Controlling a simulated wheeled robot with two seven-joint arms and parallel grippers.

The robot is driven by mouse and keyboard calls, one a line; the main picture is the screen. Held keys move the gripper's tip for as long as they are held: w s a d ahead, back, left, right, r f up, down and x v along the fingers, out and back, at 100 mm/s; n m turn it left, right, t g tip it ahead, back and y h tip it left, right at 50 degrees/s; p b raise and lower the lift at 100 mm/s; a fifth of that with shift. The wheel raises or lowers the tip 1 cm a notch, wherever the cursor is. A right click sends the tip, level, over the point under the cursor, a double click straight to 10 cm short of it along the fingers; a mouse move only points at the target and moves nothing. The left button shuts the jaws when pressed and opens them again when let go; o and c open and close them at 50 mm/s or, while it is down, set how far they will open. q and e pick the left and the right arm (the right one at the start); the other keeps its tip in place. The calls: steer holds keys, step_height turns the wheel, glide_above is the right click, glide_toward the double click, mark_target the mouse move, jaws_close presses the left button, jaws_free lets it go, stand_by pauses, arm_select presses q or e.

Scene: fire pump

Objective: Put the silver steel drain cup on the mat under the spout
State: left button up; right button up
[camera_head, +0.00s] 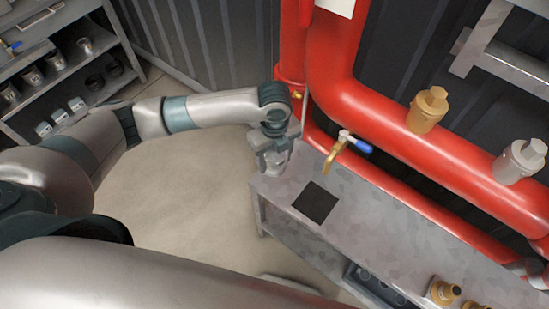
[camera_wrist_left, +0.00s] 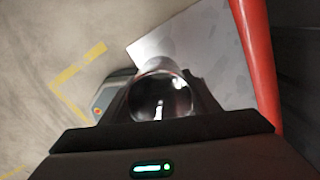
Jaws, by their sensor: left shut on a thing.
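My left gripper (camera_head: 273,158) is shut on the silver steel cup (camera_wrist_left: 162,95), which shows open end up between the fingers in the left wrist view. In the head view the cup is hard to make out between the fingers. The gripper is at the left end of the grey bench, left of and a little behind the dark square mat (camera_head: 315,203). The mat lies flat and bare. The brass spout (camera_head: 334,156) with a blue handle (camera_head: 362,146) sticks out from the red pipe, above and behind the mat. My right gripper is not in view.
The grey bench (camera_head: 375,235) is clear around the mat. Brass fittings (camera_head: 443,292) stand at its right front. Thick red pipes (camera_head: 395,128) run behind it, with brass and silver caps on top. A shelf (camera_head: 62,78) with several cups stands at the back left.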

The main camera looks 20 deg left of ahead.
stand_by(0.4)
arm_select(q)
steer(key=shift+a+r+n, duration=0.1)
steer(key=shift+r+n, duration=0.6)
steer(key=s+a+r+n, duration=0.2)
steer(key=r+n, duration=0.7)
steer(key=n, duration=0.3)
steer(key=s+a+r+n, duration=0.2)
steer(key=a+r+n, duration=0.1)
steer(key=r+n, duration=0.7)
steer(key=shift+s+a+n, duration=0.2)
steer(key=shift+a+n, duration=0.15)
steer(key=shift+n, duration=1.15)
steer(key=shift+f, duration=0.1)
steer(key=s+f, duration=0.4)
steer(key=f, duration=1)
steer(key=shift+f, duration=0.4)
